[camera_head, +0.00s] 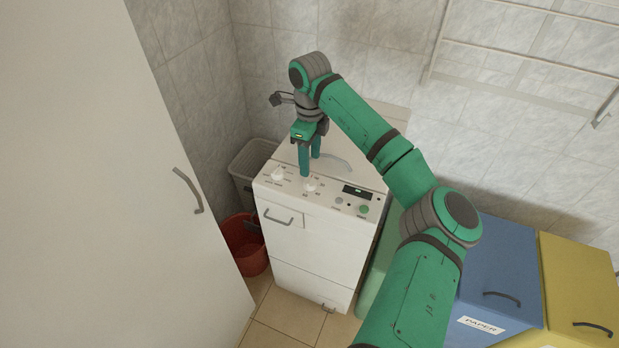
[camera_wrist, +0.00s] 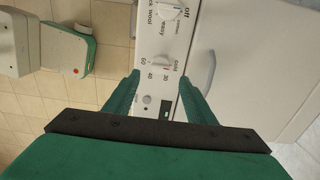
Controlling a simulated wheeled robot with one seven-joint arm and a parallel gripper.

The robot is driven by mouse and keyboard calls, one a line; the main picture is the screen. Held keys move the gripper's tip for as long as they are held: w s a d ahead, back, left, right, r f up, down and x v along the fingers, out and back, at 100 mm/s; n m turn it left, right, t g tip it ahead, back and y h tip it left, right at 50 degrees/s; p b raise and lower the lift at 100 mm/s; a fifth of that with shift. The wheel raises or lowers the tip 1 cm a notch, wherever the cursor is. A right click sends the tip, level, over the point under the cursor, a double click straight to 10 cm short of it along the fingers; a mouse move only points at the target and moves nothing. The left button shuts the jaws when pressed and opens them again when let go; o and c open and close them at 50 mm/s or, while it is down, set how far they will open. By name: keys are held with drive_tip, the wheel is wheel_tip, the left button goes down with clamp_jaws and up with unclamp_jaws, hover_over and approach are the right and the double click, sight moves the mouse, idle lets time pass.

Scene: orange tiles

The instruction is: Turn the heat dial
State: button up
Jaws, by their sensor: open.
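The heat dial (camera_head: 309,186) is a small white knob on the top control panel of a white washing machine (camera_head: 305,240). My gripper (camera_head: 310,166) hangs over the panel, fingers pointing down, close to the dial. I cannot tell whether either finger touches the dial.
A second dial (camera_head: 278,174), labelled "off" and "wool" in the wrist view, sits left of the heat dial. A display (camera_head: 357,191) and a green button (camera_head: 364,209) are to the right. A red bucket (camera_head: 245,245) and blue bin (camera_head: 500,270) flank the machine.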

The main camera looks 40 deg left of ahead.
sight(310, 179)
wheel_tip(310, 179, down, 8)
drive_tip(key=shift+f, duration=0.15)
drive_tip(key=shift+c, duration=0.3)
drive_tip(key=c, duration=1)
